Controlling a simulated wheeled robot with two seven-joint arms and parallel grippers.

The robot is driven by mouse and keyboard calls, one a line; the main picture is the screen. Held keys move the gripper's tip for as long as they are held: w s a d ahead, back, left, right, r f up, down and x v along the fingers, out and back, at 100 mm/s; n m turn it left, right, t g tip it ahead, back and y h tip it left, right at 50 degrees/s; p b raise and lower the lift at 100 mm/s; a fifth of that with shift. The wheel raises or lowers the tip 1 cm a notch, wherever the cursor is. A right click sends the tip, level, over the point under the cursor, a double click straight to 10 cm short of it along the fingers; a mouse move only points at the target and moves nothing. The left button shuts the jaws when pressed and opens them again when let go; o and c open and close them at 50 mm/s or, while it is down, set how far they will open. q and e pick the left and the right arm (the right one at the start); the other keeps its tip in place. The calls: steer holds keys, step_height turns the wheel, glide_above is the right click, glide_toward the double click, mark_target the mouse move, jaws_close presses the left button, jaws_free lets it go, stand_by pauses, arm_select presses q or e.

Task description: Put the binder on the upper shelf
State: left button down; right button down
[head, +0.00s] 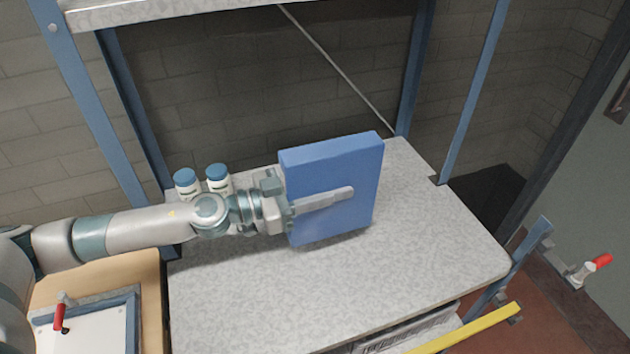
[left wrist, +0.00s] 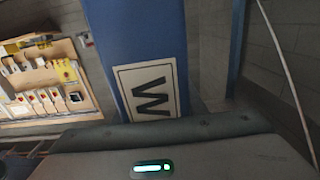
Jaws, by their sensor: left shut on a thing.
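The blue binder (head: 345,165) is upright over the grey speckled lower shelf (head: 330,280). My left gripper (head: 322,200) is shut on it from the left, with one finger flat along its near face. The other finger is hidden behind the binder. I cannot tell whether the binder's bottom edge touches the lower shelf. In the left wrist view the binder (left wrist: 140,35) stands just beyond the gripper and shows a white label with a W. The upper shelf (head: 150,10) shows only as a front edge at the top of the head view. My right gripper is out of view.
Two white jars with blue lids (head: 217,178) stand behind my left forearm. Blue rack posts (head: 90,110) rise at left and right, with a thin diagonal brace behind. A yellow bar (head: 470,328) lies at the lower right. The lower shelf's front is clear.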

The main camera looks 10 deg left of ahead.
mark_target(355, 161)
arm_select(q)
steer(key=d+r+p, duration=0.1)
steer(key=d+r, duration=0.3)
steer(key=d, duration=0.2)
steer(key=shift+d, duration=0.15)
steer(key=shift+s, duration=0.15)
stand_by(0.4)
